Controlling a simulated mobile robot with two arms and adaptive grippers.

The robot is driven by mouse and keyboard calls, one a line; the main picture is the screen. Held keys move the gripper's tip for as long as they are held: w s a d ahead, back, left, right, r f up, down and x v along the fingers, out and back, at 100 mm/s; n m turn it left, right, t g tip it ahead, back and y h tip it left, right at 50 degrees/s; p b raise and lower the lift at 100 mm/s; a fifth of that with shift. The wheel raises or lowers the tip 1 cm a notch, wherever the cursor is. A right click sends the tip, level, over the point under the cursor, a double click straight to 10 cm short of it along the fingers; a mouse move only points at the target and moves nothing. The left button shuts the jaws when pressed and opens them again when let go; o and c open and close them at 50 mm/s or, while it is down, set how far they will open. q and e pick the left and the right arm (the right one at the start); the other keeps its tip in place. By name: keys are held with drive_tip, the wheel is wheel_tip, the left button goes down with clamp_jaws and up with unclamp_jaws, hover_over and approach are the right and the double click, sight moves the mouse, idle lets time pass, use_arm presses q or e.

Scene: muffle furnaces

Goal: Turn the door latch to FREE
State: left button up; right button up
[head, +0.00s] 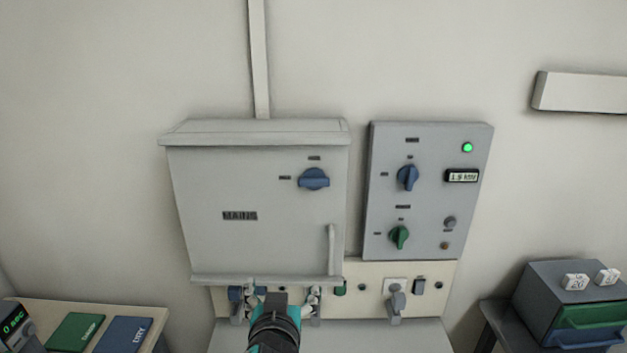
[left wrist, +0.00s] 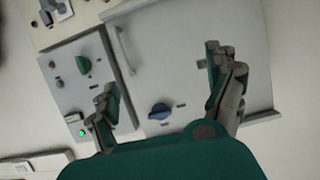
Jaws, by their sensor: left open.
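The door latch is a blue knob (head: 313,179) on the upper right of the grey MAINS cabinet door (head: 205,245). Its grip lies roughly horizontal, with small labels above and to its left that I cannot read. The knob also shows in the left wrist view (left wrist: 160,111), between the fingers in the picture. My left gripper (head: 275,295) is open and empty, in front of the cabinet's lower edge. It is below the knob in the head view and apart from it. The two spread fingers show in the left wrist view (left wrist: 162,72). My right gripper is not in view.
A vertical door handle (head: 332,249) stands out at the cabinet's lower right. A panel (head: 430,225) at right carries a blue knob (head: 408,177), a green knob (head: 399,237) and a lit green lamp (head: 467,147). Sockets and a plug (head: 396,299) sit below. Wall above is mostly clear.

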use_arm(q)
drive_tip(key=w+d+r+t, duration=0.2)
drive_tip(key=d+r+t, duration=0.3)
drive_tip(key=r, duration=0.7)
drive_tip(key=g+p, duration=0.1)
drive_tip(key=p, duration=0.6)
approach(314, 183)
drive_tip(key=w, duration=0.8)
drive_tip(key=shift+w+r, duration=0.2)
drive_tip(key=shift+w, duration=0.05)
drive_tip(key=shift+w+f, duration=0.1)
drive_tip(key=shift+w, duration=0.5)
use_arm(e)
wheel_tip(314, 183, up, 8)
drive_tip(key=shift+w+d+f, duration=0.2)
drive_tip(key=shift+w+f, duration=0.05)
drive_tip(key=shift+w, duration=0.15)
use_arm(q)
drive_tip(key=shift+c, duration=0.3)
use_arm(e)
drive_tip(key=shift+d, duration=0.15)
use_arm(q)
drive_tip(key=shift+c, duration=1.1)
drive_tip(key=c, duration=0.9)
drive_tip(key=shift+f, duration=0.1)
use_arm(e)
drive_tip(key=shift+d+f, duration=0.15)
